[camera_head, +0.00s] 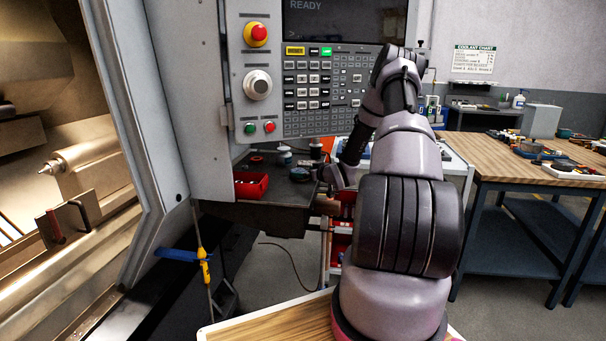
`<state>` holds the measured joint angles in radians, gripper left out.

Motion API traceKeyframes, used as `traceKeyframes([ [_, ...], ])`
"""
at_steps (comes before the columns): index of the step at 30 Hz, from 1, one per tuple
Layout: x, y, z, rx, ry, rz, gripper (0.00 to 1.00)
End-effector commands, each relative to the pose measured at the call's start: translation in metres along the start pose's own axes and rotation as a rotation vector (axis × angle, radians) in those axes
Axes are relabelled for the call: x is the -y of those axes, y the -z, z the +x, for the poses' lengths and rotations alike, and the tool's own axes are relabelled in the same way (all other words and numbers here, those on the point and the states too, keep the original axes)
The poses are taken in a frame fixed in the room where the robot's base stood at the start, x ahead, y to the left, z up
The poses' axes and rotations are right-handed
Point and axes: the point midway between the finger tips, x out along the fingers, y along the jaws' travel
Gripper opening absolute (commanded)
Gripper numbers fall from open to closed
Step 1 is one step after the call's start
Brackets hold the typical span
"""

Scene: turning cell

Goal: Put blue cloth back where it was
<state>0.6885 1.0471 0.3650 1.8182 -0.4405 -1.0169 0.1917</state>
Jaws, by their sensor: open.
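A flat blue piece that looks like the blue cloth (178,255) lies at the lower edge of the lathe's door frame, left of centre. Its folds are too small to tell. My arm rises from the lower right, bends at the top and comes down toward the dark shelf under the control panel. My gripper (330,181) is at the end of it, small and partly hidden by my arm, near the shelf's right end. It is open and well to the right of the blue piece and apart from it. Nothing shows held in it.
The dark shelf (283,190) carries a red bin (251,186) and small items. The control panel (306,90) hangs above it. A yellow fitting (204,267) hangs beside the blue piece. A wooden workbench (502,167) with tools stands right. Floor shows between shelf and wooden top (270,327).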

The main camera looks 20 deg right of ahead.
Motion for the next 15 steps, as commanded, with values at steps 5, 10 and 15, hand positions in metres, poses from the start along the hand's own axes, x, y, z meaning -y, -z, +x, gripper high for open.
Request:
traceKeyframes([
  [5, -0.001, 0.000, -0.041, 0.002, -0.002, 0.001, 1.00],
  [10, -0.001, 0.000, -0.075, 0.001, -0.003, 0.001, 1.00],
  [15, 0.000, 0.000, -0.095, 0.001, -0.001, 0.001, 1.00],
])
